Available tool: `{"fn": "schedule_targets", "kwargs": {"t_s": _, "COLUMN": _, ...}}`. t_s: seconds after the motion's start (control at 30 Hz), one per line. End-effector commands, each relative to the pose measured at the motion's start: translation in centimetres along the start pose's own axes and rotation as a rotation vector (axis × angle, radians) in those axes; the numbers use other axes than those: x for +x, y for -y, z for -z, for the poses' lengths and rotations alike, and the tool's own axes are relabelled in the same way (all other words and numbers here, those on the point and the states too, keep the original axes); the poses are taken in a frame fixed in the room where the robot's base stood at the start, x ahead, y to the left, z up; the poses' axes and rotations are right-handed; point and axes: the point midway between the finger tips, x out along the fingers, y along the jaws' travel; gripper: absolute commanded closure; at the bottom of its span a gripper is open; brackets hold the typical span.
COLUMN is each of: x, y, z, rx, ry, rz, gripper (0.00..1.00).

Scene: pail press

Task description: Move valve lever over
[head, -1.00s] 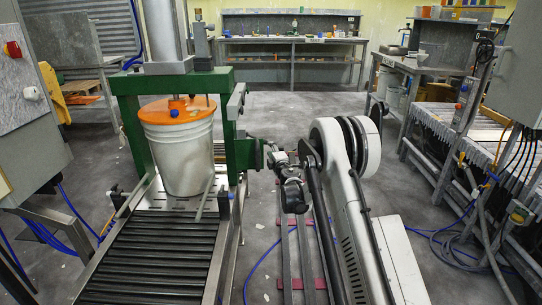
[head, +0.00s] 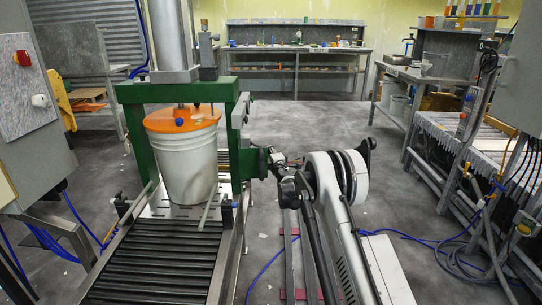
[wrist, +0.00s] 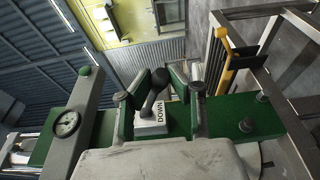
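The valve lever (wrist: 150,101) shows in the wrist view. It has a dark shaft and a round black knob, and it leans up and slightly right out of a white block marked DOWN (wrist: 150,123). My gripper (wrist: 161,79) has its two fingers apart, one on each side of the lever. Gaps show between the fingers and the knob, so it looks open and not closed on it. In the head view, my gripper (head: 275,160) is at the right side of the green press frame (head: 243,145). The lever cannot be made out there.
A white pail (head: 187,165) with an orange lid (head: 183,119) stands under the press on a roller conveyor (head: 155,262). Benches stand behind and right. Open floor (head: 310,125) lies behind my arm.

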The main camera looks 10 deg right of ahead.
Motion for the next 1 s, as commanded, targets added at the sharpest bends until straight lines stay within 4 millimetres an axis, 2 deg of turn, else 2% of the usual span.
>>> {"fn": "schedule_targets", "kwargs": {"t_s": 0.27, "x": -0.1, "y": -0.1, "z": 0.0, "rx": -0.001, "ry": 0.0, "rz": 0.0, "gripper": 0.98}}
{"fn": "schedule_targets", "kwargs": {"t_s": 0.73, "x": -0.3, "y": -2.5, "z": -0.7, "rx": 0.0, "ry": 0.001, "rz": 0.0, "gripper": 0.99}}
{"fn": "schedule_targets", "kwargs": {"t_s": 1.0, "x": -0.3, "y": -2.7, "z": -0.8, "rx": 0.0, "ry": 0.0, "rz": 0.0, "gripper": 0.99}}
